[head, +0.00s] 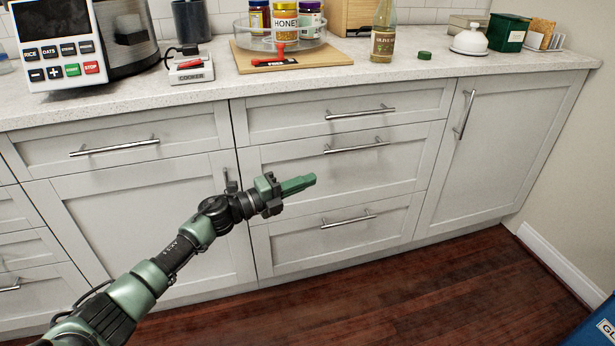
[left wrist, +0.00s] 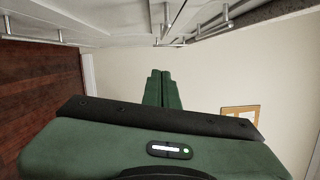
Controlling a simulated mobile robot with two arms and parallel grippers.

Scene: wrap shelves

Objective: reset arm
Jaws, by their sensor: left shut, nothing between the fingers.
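My left arm comes in from the lower left in the head view. Its green left gripper (head: 300,185) is in front of the white drawers, pointing right, below the countertop. The gripper is shut and empty. In the left wrist view the two green fingers (left wrist: 163,88) lie side by side, closed together, with the plain wall beyond them. My right gripper is in neither view.
White cabinets with drawers (head: 340,160) and metal handles stand behind the arm. Wooden floor (head: 440,285) is clear; a blue object (head: 595,330) is lower right.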

